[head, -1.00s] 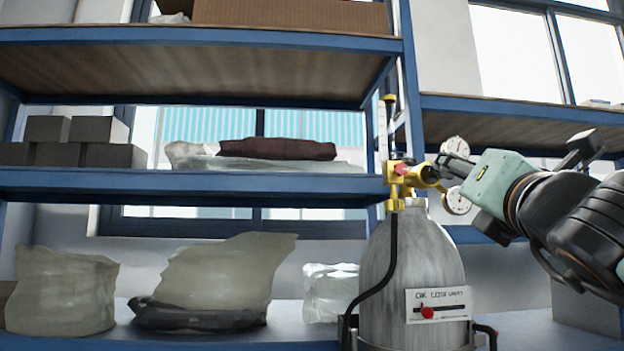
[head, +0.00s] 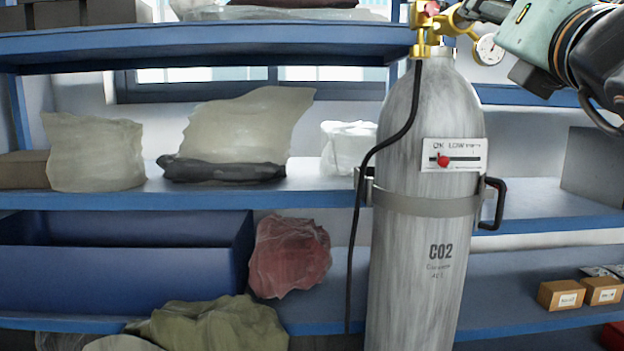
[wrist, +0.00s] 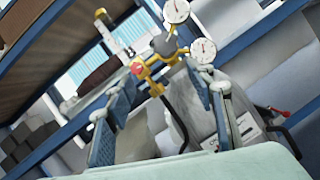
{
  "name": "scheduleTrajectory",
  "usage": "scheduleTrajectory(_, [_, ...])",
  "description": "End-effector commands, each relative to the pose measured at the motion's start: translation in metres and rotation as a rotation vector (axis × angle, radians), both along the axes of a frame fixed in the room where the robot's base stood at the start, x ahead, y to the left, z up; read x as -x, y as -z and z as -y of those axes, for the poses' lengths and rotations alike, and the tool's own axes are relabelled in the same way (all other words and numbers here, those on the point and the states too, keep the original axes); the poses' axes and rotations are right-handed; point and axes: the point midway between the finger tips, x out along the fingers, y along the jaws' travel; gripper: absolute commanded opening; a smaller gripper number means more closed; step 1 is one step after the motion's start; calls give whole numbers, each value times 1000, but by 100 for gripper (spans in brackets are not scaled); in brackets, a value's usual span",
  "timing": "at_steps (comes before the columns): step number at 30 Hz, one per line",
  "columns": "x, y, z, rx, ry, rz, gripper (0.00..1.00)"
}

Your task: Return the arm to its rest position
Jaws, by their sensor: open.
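My gripper (head: 476,10) is at the top right of the head view, beside the yellow valve (head: 425,50) of a grey CO2 cylinder (head: 425,250). In the wrist view my gripper (wrist: 165,92) has its two fingers spread apart with nothing held between them. The yellow valve (wrist: 145,72) and its dark knob (wrist: 165,45) appear beyond and between the fingertips. I cannot tell whether a finger touches the valve. Most of my arm is cut off by the right edge of the head view.
Two round gauges sit by the valve; one gauge (head: 489,50) is close under my gripper. Blue shelving (head: 330,190) stands behind, with plastic bags (head: 245,125), a blue bin (head: 120,265), a red bag (head: 288,255) and small orange boxes (head: 560,294). A black hose (head: 358,220) hangs left of the cylinder.

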Motion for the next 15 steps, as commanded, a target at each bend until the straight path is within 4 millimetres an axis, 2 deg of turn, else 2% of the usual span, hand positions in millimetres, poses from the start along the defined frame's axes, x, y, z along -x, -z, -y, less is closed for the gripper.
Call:
scheduleTrajectory(5, [-12,32,-50,457,3,-68,50])
scheduleTrajectory(8, [-18,62,-83,759,-13,-103,50])
scheduleTrajectory(11, [-21,98,-114,1058,-44,-129,50])
scheduleTrajectory(15, [-20,161,-152,1473,-119,-149,50])
